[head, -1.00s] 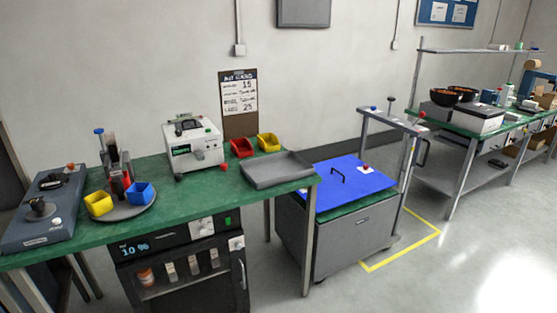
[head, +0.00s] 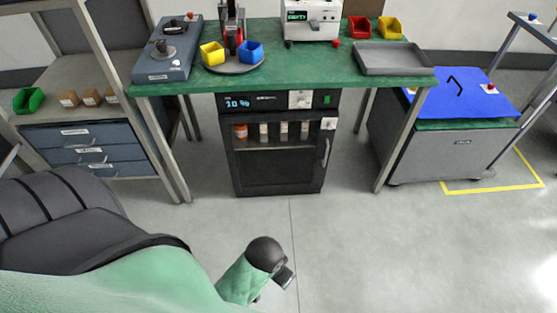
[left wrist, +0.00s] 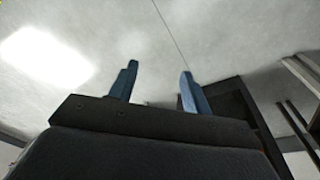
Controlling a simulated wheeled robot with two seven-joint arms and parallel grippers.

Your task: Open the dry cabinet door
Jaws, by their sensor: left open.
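The dry cabinet (head: 277,172) is black and stands on the floor under the green-topped bench in the head view. Its door is shut, with a window showing small bottles and a vertical handle (head: 326,152) at the right edge. The display above the door reads 10 %. In the left wrist view my left gripper (left wrist: 160,85) is open and empty, its two blue fingers apart over bare floor. In the head view my green arm comes in from the lower left, with its dark end well short of the cabinet. My right gripper is in neither view.
The green bench (head: 330,67) carries a grey tray (head: 393,58), coloured bins and instruments. A grey cart with a blue lid (head: 470,98) stands at the right. A drawer unit (head: 90,150) stands at the left. The floor before the cabinet is clear.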

